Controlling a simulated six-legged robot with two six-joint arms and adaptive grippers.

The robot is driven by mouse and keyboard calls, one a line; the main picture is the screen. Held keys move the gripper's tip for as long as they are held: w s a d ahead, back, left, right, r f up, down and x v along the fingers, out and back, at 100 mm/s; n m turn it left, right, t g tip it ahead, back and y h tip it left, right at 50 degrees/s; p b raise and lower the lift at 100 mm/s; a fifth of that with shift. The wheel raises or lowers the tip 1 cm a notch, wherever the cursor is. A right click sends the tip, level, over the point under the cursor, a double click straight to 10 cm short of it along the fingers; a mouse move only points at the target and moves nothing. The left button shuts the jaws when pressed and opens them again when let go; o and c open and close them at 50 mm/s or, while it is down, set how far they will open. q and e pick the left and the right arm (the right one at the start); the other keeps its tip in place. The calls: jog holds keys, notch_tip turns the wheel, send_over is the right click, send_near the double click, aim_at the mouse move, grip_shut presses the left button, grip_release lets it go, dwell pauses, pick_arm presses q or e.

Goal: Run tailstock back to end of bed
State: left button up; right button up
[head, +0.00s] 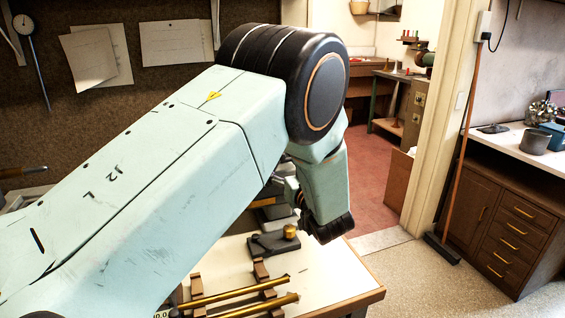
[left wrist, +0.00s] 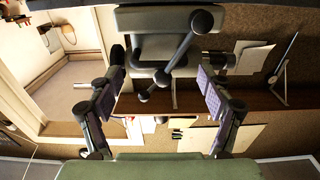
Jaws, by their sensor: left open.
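In the left wrist view, a dark grey machine body (left wrist: 145,47), which looks like the tailstock, sits at the top middle. A ball-ended lever (left wrist: 184,48) stands out from its face toward the camera. My left gripper (left wrist: 160,78) is open, its two purple-padded fingers apart on either side of the lever in the picture. I see no clear contact between fingers and lever. In the head view my left arm covers most of the machine; only some grey parts (head: 272,212) show behind it. The left fingers are hidden there. My right gripper is in neither view.
A grey block with a brass knob (head: 290,231) stands on the pale bench (head: 335,277). Brass tubes (head: 240,297) lie across wooden supports near its front edge. A drawer cabinet (head: 510,225) and a broom (head: 462,150) are at right. The floor between is clear.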

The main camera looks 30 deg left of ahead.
aim_at(280, 161)
pick_arm(q)
jog(key=v, duration=0.3)
jog(key=shift+s+d+r, duration=0.1)
jog(key=shift+s, duration=0.1)
jog(key=shift+w+a, duration=0.35)
jog(key=shift+a, duration=0.1)
jog(key=x, duration=0.6)
jog(key=shift+w+a+f, duration=0.15)
jog(key=shift+w+f, duration=0.05)
jog(key=shift+s+r, duration=0.1)
jog(key=shift+s, duration=0.05)
